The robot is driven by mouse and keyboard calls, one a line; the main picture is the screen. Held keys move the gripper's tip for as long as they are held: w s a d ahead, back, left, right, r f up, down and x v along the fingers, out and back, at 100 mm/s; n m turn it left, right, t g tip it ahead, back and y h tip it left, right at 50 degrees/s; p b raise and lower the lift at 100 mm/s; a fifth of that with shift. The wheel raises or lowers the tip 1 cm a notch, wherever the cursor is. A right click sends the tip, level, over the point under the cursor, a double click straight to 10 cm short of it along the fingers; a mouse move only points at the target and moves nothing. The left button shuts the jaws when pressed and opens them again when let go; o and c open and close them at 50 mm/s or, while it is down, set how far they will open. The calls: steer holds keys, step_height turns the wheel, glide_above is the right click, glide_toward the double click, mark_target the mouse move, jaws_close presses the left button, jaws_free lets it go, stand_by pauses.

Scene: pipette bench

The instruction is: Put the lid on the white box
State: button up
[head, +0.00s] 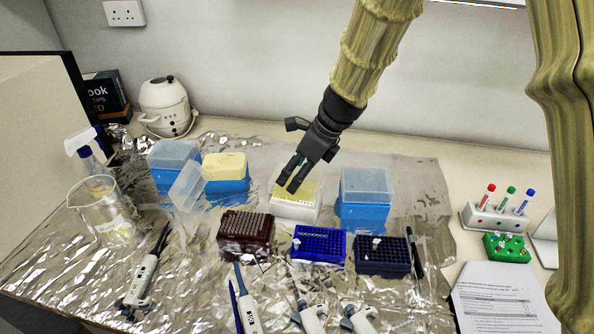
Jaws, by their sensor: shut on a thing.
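The white box (295,211) stands on the foil in the middle of the bench, with pale yellow tips showing in its top. My gripper (291,187) reaches down from above, its fingers over the box's top. It is shut on a thin clear thing that looks like the lid; its outline is hard to make out against the box. I cannot tell whether this lid touches the box's rim. The fingers hide part of the box's top.
Blue boxes with clear lids stand left (173,170) and right (364,200). An open blue box (227,183) has a tilted clear lid (188,187) beside it. Brown (246,240), blue (319,246) and dark racks (381,258) stand in front. A beaker (103,215) and pipettes (140,285) are nearer.

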steer(key=shift+f+p, duration=0.3)
steer(key=shift+f, duration=0.95)
stand_by(0.5)
steer(key=shift+p, duration=0.5)
stand_by(0.3)
steer(key=o, duration=0.9)
steer(key=shift+o, duration=0.2)
steer(key=v, duration=1.2)
